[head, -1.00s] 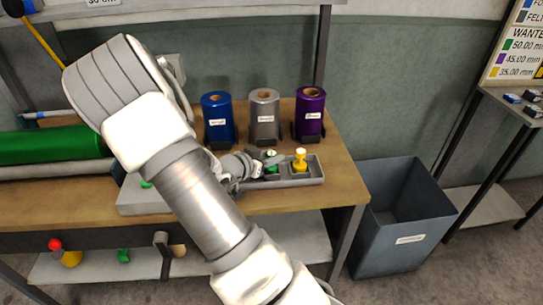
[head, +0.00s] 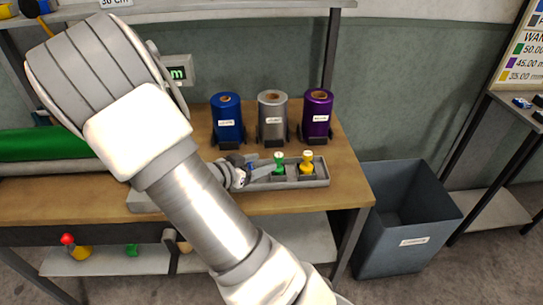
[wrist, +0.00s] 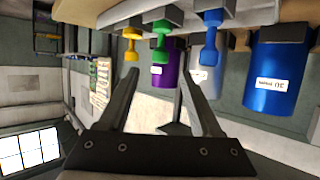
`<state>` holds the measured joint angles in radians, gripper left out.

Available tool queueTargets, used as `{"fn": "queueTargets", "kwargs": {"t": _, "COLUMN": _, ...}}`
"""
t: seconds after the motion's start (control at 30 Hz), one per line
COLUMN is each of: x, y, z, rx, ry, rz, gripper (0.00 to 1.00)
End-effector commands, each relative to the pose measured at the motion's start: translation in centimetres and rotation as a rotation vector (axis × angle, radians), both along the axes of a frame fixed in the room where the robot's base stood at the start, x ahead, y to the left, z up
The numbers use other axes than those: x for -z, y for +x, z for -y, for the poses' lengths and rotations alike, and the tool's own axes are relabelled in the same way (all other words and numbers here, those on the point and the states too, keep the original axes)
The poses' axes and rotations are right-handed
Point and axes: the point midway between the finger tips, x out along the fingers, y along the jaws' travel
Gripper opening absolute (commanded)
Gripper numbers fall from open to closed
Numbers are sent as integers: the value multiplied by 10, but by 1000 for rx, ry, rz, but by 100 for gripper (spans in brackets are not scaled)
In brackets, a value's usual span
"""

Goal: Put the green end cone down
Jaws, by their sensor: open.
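The green end cone (head: 279,164) stands upright in the grey tray (head: 320,180) on the bench, just left of the yellow end cone (head: 307,163). In the wrist view the green cone (wrist: 160,42) sits in the row between the yellow cone (wrist: 131,42) and a blue cone (wrist: 211,38). My gripper (wrist: 157,76) is open and empty, its two fingers pointing towards the row and apart from the green cone. In the head view my gripper (head: 262,172) is low at the tray, left of the green cone, and partly hides the blue cone.
Blue (head: 227,118), silver (head: 272,117) and purple (head: 317,112) foil rolls stand upright behind the tray. A green roll (head: 45,154) lies at the left. A grey bin (head: 405,225) stands on the floor right of the bench. Some bare bench top lies in front of the tray.

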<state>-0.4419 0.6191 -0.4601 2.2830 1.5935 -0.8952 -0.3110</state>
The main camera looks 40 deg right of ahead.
Motion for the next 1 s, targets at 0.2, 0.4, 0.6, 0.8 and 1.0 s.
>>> {"fn": "queueTargets", "kwargs": {"t": 0.2, "x": -11, "y": -5, "z": -24, "rx": -2, "ry": 1, "rz": 1, "gripper": 66}}
{"fn": "queueTargets", "kwargs": {"t": 0.4, "x": -15, "y": 14, "z": -41, "rx": -99, "ry": 115, "rz": 42, "gripper": 66}}
{"fn": "queueTargets", "kwargs": {"t": 0.6, "x": -44, "y": 58, "z": -97, "rx": -404, "ry": 396, "rz": 132, "gripper": 66}}
{"fn": "queueTargets", "kwargs": {"t": 0.8, "x": -98, "y": 64, "z": -164, "rx": -748, "ry": 602, "rz": 149, "gripper": 66}}
{"fn": "queueTargets", "kwargs": {"t": 1.0, "x": -150, "y": 23, "z": -215, "rx": -1062, "ry": 688, "rz": 57, "gripper": 66}}
